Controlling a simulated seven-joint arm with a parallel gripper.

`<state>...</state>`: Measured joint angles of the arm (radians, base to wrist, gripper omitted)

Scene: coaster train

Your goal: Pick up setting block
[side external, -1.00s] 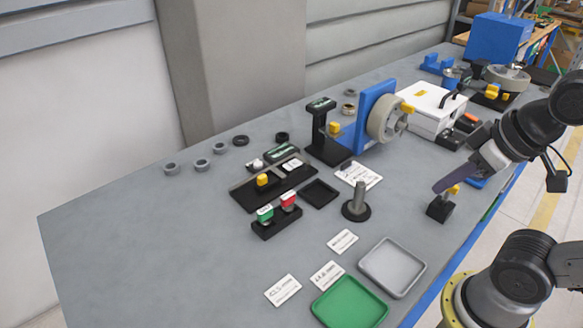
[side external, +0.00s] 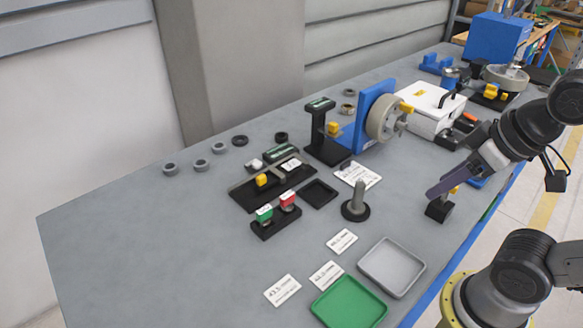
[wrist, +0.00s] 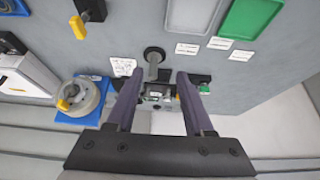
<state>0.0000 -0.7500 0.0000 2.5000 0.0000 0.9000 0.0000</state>
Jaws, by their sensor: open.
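No thing here is plainly marked as the setting block, so I cannot tell which it is. A small black block with a yellow part (side external: 439,209) stands near the table's right edge; it also shows at the upper left of the wrist view (wrist: 90,14). My gripper (side external: 434,192) overlaps the top of this block in the side view, but the wrist view shows the block off to the side of the fingers. My gripper (wrist: 156,78) is open, with nothing held. A grey post on a round black base (side external: 356,204) appears just beyond the fingertips in the wrist view (wrist: 153,57).
A black tray with small blocks (side external: 244,199) lies mid-table, beside a black stand (side external: 319,128) and a blue fixture with a grey wheel (side external: 380,116). A grey tray (side external: 391,267) and green tray (side external: 349,306) lie in front. The left table area is mostly clear.

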